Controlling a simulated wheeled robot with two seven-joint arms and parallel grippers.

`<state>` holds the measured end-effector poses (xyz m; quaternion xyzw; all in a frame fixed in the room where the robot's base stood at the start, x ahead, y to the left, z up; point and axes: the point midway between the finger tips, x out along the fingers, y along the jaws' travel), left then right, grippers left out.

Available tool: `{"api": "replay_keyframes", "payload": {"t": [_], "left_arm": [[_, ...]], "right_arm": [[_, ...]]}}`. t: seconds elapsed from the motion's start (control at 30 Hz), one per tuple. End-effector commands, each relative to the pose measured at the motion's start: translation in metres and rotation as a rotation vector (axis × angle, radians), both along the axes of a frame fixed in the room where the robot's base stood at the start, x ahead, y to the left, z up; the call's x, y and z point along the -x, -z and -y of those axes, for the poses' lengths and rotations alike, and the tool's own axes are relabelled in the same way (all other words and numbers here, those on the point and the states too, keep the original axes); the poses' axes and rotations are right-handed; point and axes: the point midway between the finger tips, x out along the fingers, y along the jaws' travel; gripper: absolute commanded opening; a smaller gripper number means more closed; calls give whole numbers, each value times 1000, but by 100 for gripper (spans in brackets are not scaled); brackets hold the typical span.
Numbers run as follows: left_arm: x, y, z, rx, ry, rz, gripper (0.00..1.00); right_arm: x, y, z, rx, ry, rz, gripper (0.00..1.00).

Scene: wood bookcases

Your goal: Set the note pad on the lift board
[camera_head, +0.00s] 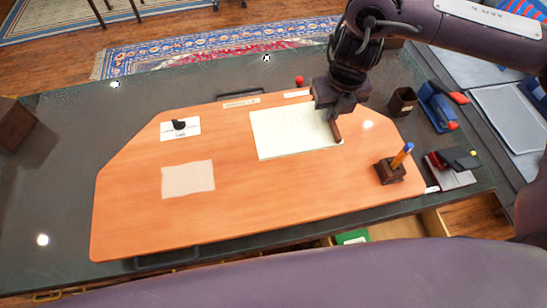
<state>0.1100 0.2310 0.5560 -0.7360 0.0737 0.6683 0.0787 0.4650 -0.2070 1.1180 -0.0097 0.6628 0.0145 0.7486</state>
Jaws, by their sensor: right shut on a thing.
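The note pad (290,132) is a pale yellow lined pad. It is over the upper middle of the lift board (250,205), a wide orange wooden board with cut corners and dark handles. My right gripper (333,128) comes in from the upper right and is shut on the pad's right edge. The pad looks flat and lies on or just above the board; I cannot tell if there is a gap. My left gripper is not in view.
On the board are a pale paper square (188,179), a white card with a dark object (180,128), and a pen holder (390,170). A dark cup (402,101), a blue item (438,105) and a red-and-black item (453,160) stand right. An open drawer (400,228) shows below.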

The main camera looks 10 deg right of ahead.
Motion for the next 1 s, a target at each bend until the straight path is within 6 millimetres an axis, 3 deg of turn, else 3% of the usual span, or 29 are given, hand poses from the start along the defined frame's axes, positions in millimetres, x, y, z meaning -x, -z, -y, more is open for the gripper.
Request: {"api": "replay_keyframes", "payload": {"t": [0.17,0.7,0.83,1.0], "left_arm": [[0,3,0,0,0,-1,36],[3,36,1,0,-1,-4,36],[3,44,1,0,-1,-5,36],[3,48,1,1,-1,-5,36]], "right_arm": [[1,11,0,-1,-1,-3,0],[2,132,-1,-2,3,-7,0],[1,154,-1,-2,2,-4,0],[0,166,0,-1,1,-1,0]]}}
